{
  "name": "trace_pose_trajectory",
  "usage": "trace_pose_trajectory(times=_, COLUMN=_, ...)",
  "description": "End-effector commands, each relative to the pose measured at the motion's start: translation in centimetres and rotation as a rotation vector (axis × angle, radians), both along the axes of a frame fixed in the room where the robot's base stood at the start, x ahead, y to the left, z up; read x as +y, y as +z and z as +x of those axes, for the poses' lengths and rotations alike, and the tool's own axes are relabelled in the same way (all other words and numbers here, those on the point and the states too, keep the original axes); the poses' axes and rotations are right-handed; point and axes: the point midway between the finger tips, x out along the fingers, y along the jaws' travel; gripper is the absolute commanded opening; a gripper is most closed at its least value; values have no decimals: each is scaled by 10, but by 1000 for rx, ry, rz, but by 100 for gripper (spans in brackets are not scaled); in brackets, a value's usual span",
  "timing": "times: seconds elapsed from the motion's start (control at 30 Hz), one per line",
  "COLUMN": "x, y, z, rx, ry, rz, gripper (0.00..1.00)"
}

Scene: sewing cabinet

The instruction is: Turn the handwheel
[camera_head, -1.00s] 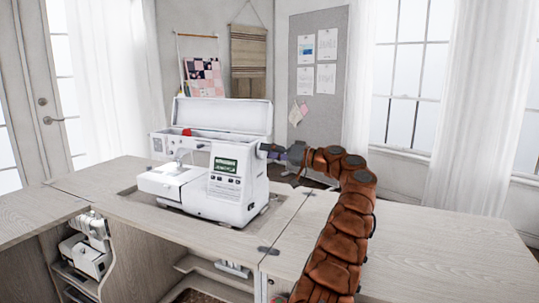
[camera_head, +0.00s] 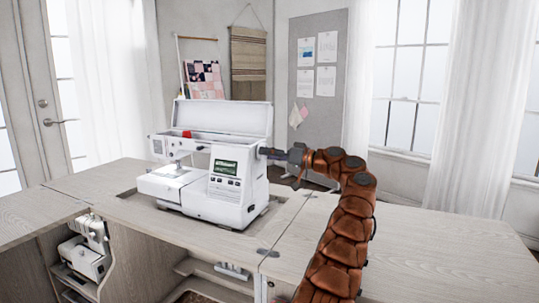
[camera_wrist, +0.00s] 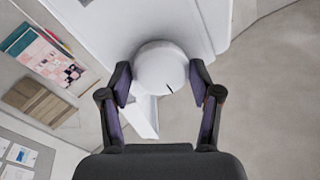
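The white sewing machine (camera_head: 228,195) stands on the cabinet top with its lid raised and a lit green screen on its front. The handwheel (camera_wrist: 160,66) is a round white knob on the machine's right side. A short dark mark shows near its rim in the wrist view. In the head view my gripper (camera_head: 268,152) reaches the machine's right side from the right and hides the handwheel.
The wooden cabinet top (camera_head: 400,235) is bare to the right of the machine. A second, smaller machine (camera_head: 82,258) sits in an open shelf at lower left. A pinboard (camera_head: 318,110) and wall hangings are behind.

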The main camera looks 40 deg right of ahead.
Motion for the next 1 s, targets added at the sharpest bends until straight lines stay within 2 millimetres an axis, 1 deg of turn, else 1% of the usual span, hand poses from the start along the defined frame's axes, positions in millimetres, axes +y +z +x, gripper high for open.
trace_pose_trajectory(times=0.03, x=0, y=0, z=0, rx=0, ry=0, rz=0, gripper=71)
trace_pose_trajectory(times=0.17, x=-1, y=1, z=-1, rx=0, ry=-1, rz=0, gripper=85)
trace_pose_trajectory(times=0.2, x=-1, y=1, z=-1, rx=-1, ry=-2, rz=1, gripper=86)
trace_pose_trajectory(times=0.57, x=-3, y=1, z=-4, rx=-2, ry=-3, rz=0, gripper=86)
trace_pose_trajectory(times=0.67, x=-9, y=1, z=-12, rx=-2, ry=-4, rz=0, gripper=86)
trace_pose_trajectory(times=0.77, x=-17, y=0, z=-25, rx=-1, ry=-3, rz=1, gripper=86)
trace_pose_trajectory(times=1.0, x=-44, y=-1, z=-65, rx=-3, ry=-4, rz=2, gripper=86)
